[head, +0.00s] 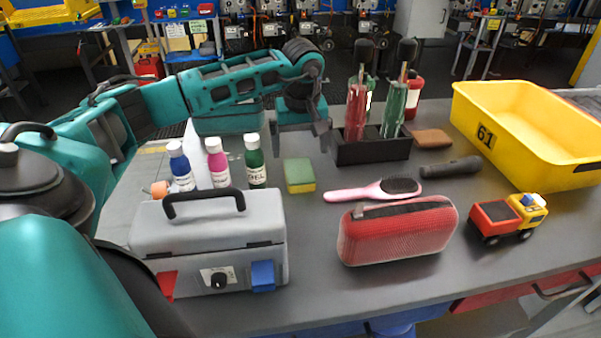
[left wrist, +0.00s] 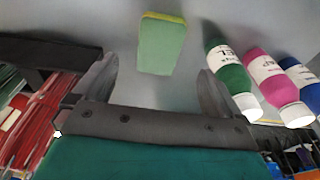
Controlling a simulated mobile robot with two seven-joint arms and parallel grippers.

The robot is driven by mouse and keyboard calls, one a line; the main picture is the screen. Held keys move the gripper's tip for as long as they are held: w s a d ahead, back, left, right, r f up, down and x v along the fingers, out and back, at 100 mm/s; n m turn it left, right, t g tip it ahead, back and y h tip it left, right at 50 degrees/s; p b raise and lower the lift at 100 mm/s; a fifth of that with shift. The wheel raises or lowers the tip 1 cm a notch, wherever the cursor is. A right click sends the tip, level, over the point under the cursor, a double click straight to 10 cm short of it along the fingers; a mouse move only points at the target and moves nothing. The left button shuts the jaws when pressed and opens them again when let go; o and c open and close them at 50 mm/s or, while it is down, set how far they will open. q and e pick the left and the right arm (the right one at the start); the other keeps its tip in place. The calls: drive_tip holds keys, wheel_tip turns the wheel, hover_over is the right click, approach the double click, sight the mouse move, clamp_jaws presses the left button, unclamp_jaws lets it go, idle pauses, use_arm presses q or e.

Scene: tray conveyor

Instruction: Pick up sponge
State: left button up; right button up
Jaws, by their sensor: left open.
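The sponge (head: 299,175) is a small block with a green top and a yellow side. It lies on the grey table between the dark green bottle and the pink hairbrush. It also shows in the left wrist view (left wrist: 161,45), near the top centre, just beyond the fingertips. My left gripper (head: 301,138) is open and empty, pointing down behind the sponge in the head view. In the left wrist view its two fingers (left wrist: 160,85) stand apart with bare table between them. My right gripper is in neither view.
Blue, pink and dark green bottles (head: 256,162) stand left of the sponge. A grey toolbox (head: 208,240) and red speaker (head: 398,232) are in front. The hairbrush (head: 372,190) lies to the right. A black holder (head: 372,152) with red and green bottles stands behind. A yellow crate (head: 530,150) is far right.

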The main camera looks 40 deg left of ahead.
sight(299, 170)
use_arm(q)
drive_tip(key=f, duration=0.2)
drive_tip(key=a+f, duration=0.1)
drive_tip(key=f, duration=0.2)
drive_tip(key=w+f, duration=0.1)
drive_tip(key=f, duration=0.1)
drive_tip(key=shift+a+f, duration=0.15)
drive_tip(key=shift+f, duration=0.05)
drive_tip(key=shift+c, duration=0.2)
drive_tip(key=c, duration=1.1)
